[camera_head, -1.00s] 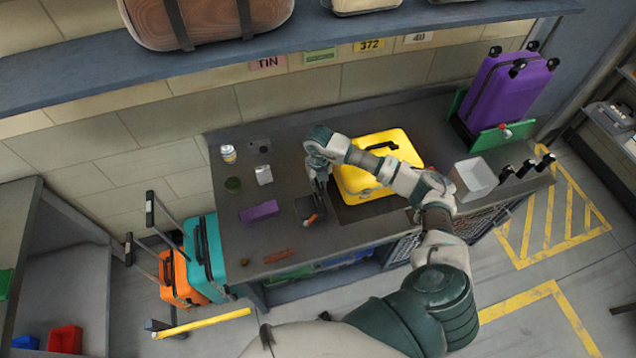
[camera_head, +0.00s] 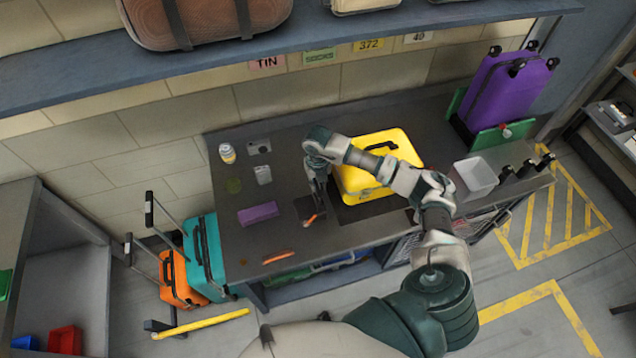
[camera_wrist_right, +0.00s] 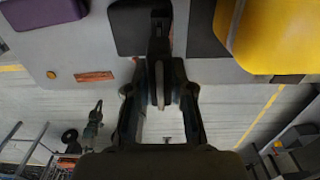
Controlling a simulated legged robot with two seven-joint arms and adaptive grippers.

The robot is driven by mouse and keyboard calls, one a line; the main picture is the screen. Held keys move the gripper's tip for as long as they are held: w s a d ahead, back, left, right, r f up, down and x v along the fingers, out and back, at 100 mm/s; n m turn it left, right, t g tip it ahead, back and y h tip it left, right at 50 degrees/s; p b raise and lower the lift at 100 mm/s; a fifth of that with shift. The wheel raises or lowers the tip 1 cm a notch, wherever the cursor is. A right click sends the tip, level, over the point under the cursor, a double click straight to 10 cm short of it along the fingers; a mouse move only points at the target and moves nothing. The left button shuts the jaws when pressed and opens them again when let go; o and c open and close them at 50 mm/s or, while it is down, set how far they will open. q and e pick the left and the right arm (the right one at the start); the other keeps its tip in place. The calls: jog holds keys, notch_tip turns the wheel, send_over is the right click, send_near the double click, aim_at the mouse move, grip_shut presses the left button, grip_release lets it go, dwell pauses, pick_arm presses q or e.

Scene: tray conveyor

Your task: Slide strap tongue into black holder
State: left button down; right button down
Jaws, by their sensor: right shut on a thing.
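My right gripper (camera_head: 320,196) points down at the middle of the workbench, just left of the yellow suitcase (camera_head: 396,146). In the right wrist view the gripper (camera_wrist_right: 160,88) has its fingers closed together on a narrow dark piece, which looks like the strap tongue (camera_wrist_right: 159,48). A black flat piece, apparently the holder (camera_head: 303,206), lies on the bench beside the fingertips. It also shows in the right wrist view (camera_wrist_right: 128,30), where the tongue overlaps its right part. Whether the tongue is inside it or only above it, I cannot tell. A small orange part (camera_head: 311,219) shows below the fingertips. My left gripper is not in view.
A purple block (camera_head: 258,213), an orange-brown strip (camera_head: 278,257), a can (camera_head: 227,153) and a small light box (camera_head: 263,175) lie left on the workbench (camera_head: 235,240). A white bin (camera_head: 476,175) and a purple suitcase (camera_head: 507,88) stand right. The bench's front edge is close.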

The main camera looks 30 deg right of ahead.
jog(key=shift+f+b, duration=1.7)
jog(key=shift+f, duration=0.6)
jog(key=c, duration=0.9)
grip_release()
jog(key=shift+c, duration=0.2)
jog(key=shift+r, duration=0.15)
notch_tip(320, 180, up, 12)
jog(key=shift+f, duration=0.2)
